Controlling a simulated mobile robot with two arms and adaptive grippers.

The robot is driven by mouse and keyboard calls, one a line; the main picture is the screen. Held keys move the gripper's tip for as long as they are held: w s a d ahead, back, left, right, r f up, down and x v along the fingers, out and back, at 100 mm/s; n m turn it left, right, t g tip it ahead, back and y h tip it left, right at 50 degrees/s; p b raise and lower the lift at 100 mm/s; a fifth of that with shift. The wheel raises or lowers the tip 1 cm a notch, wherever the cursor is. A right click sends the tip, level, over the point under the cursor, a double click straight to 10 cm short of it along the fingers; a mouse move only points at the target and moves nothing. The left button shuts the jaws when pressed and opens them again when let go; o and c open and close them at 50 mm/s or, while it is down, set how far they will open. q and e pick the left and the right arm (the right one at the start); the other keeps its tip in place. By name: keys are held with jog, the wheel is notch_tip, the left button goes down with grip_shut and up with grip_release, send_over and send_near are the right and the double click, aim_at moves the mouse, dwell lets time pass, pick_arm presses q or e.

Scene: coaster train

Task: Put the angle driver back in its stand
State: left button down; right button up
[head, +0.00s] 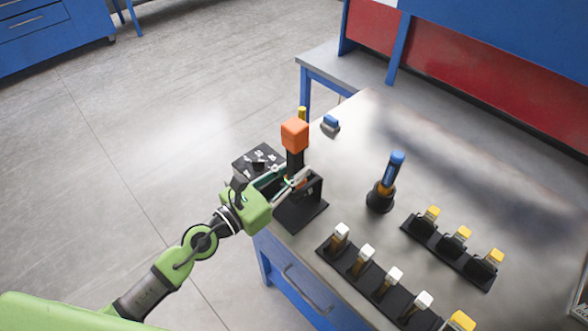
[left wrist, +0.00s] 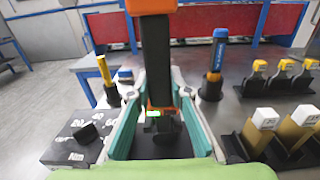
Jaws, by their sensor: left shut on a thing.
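The angle driver, a tool with an orange block head (head: 295,133) and a black body, stands roughly upright at the table's near left corner. My left gripper (head: 294,178) is shut on its black body. In the left wrist view the driver's body (left wrist: 156,60) runs down between the two fingers, with an orange part and a green light low on it. A black stand (head: 302,216) with a flat base is right under and beside the gripper. The fingers hide the driver's lower end, so I cannot tell whether it is seated. My right gripper is not in view.
A dark box with white markings (head: 258,160) is left of the stand. A blue-topped driver (head: 390,175) stands in a round holder to the right. Black racks of white-topped (head: 366,252) and yellow-topped (head: 463,232) tools are nearer and right. A small blue item (head: 330,122) lies behind.

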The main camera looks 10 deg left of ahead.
pick_arm(q)
jog(key=shift+f+b, duration=0.6)
jog(key=shift+b, duration=0.2)
dwell(0.7)
jog(key=c, duration=1.8)
grip_release()
jog(key=shift+s+f, duration=0.1)
jog(key=shift+f, duration=0.35)
jog(key=v, duration=1.2)
jog(key=shift+r, duration=0.25)
